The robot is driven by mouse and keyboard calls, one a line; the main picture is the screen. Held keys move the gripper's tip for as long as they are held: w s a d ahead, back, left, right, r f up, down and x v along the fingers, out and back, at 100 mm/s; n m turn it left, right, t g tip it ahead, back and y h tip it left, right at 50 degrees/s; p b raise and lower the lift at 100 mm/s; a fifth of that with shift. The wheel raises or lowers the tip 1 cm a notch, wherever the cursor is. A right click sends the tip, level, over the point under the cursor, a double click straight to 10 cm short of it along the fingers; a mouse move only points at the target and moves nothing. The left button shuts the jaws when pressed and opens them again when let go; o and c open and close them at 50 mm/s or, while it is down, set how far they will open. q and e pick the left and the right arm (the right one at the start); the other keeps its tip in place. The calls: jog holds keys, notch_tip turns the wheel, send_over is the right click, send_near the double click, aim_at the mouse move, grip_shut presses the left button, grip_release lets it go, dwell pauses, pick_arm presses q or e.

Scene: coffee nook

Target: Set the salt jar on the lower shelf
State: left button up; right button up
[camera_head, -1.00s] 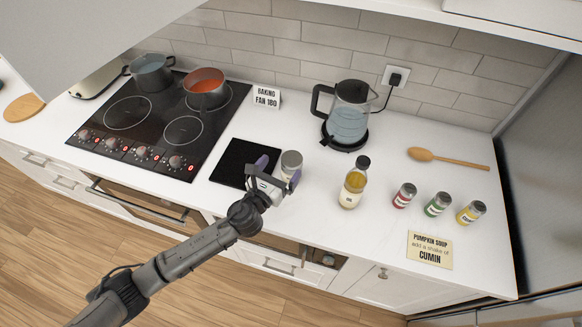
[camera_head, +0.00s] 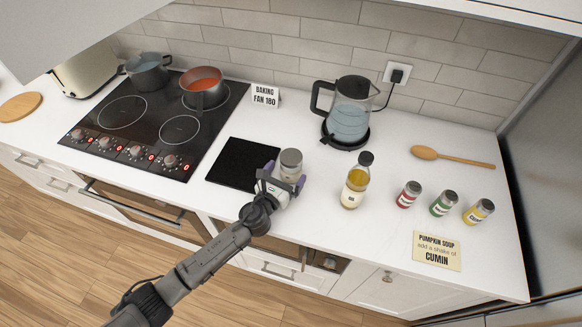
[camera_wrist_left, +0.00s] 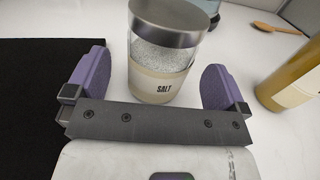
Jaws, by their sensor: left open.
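The salt jar (camera_head: 291,162), clear with a grey lid and a pale SALT label, stands upright on the white counter. It also shows in the left wrist view (camera_wrist_left: 163,52). My left gripper (camera_head: 283,177) is open at the jar's near side. In the left wrist view its purple fingers (camera_wrist_left: 155,82) stand left and right of the jar, with visible gaps. My right gripper is out of view. An open niche (camera_head: 330,262) shows under the counter front with a small item inside; I cannot tell whether it is the lower shelf.
A black mat (camera_head: 238,163) lies left of the jar. An oil bottle (camera_head: 355,182) and kettle (camera_head: 349,110) stand to its right and behind. The hob (camera_head: 150,125) is left.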

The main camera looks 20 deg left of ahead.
pick_arm(q)
jog(key=shift+w+d, duration=0.15)
jog(key=shift+w, duration=0.8)
jog(key=shift+w+d, duration=0.1)
jog(key=shift+w, duration=0.8)
jog(key=c, duration=1.2)
jog(key=shift+r, duration=0.2)
jog(key=shift+c, duration=0.5)
